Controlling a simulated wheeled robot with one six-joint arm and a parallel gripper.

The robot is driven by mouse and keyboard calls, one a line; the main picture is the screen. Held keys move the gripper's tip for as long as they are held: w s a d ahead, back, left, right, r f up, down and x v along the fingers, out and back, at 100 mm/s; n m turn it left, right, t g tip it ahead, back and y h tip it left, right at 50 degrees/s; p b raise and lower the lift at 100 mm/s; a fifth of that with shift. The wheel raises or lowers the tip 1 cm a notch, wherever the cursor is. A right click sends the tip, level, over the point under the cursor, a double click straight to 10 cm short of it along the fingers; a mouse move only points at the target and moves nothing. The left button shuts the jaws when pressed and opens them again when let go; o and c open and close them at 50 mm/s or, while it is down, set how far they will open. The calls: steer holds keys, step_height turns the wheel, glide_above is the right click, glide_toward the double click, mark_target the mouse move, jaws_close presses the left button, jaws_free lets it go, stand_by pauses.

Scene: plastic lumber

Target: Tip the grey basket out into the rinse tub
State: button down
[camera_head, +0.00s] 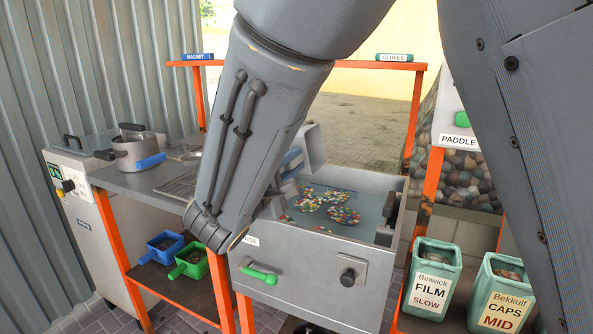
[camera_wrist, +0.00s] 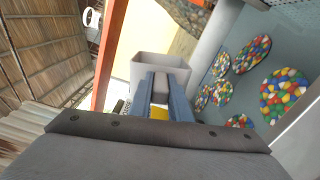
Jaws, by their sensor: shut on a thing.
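The grey basket (camera_head: 313,145) is above the rear left of the rinse tub in the head view, partly hidden behind my arm. My gripper (camera_head: 291,164) is shut on it. In the wrist view the basket (camera_wrist: 160,66) sits between the blue fingers of my gripper (camera_wrist: 160,88) and looks tilted. I cannot tell whether anything is left inside it. The rinse tub (camera_head: 318,262) is a grey box of water. Several round patches of coloured pellets (camera_head: 344,215) lie in the water, and they show larger in the wrist view (camera_wrist: 284,92).
A steel counter on an orange frame (camera_head: 146,184) stands left, with a pot (camera_head: 133,150) on it. Blue (camera_head: 164,246) and green (camera_head: 190,264) baskets sit on its lower shelf. Labelled FILM (camera_head: 432,280) and CAPS (camera_head: 502,295) bins stand right. A shelf (camera_head: 345,65) spans behind.

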steer(key=shift+a+r+n+p, duration=0.3)
steer(key=shift+r+n+p, duration=0.75)
steer(key=shift+p, duration=1.35)
steer(key=r+n+p, duration=0.2)
steer(key=n+p, duration=0.2)
steer(key=p, duration=0.1)
steer(key=a+r+n+p, duration=0.1)
steer(key=r+n+p, duration=0.1)
steer(key=n+p, duration=0.3)
steer(key=r+n+p, duration=0.1)
steer(key=n+p, duration=0.3)
steer(key=p, duration=0.2)
steer(key=shift+w+a+r, duration=0.15)
steer(key=shift+w+r, duration=0.2)
steer(key=shift+r, duration=0.05)
